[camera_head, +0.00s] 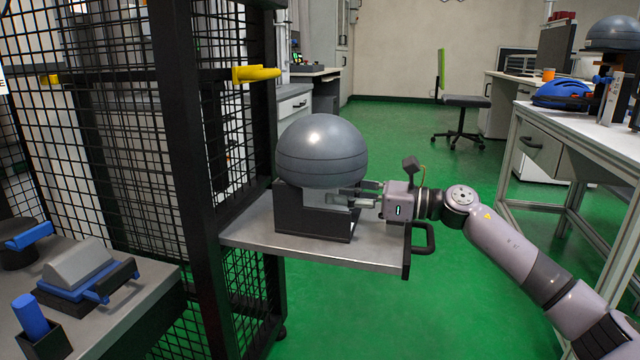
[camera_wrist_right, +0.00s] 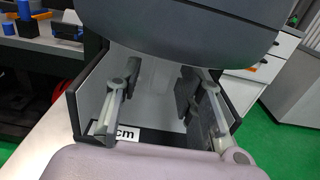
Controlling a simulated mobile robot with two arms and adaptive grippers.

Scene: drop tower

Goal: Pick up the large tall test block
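A large dark grey domed block (camera_head: 322,150), banded by thin horizontal lines, sits upright on a black open-fronted holder (camera_head: 305,220). The dome's underside (camera_wrist_right: 195,30) fills the top of the right wrist view. My right gripper (camera_head: 358,195) reaches in from the right, just below the dome, into the holder's opening. In the wrist view its two fingers (camera_wrist_right: 155,95) are apart. A pale grey surface shows between them, and I see no clear contact. A label ending in "cm" (camera_wrist_right: 122,134) lies beneath. My left gripper is not in view.
The holder stands on a metal shelf (camera_head: 250,232) with a black handle (camera_head: 424,240), beside a black mesh cage (camera_head: 100,120). A workbench (camera_head: 590,145) at right carries a blue helmet (camera_head: 562,94) and another grey dome (camera_head: 615,34).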

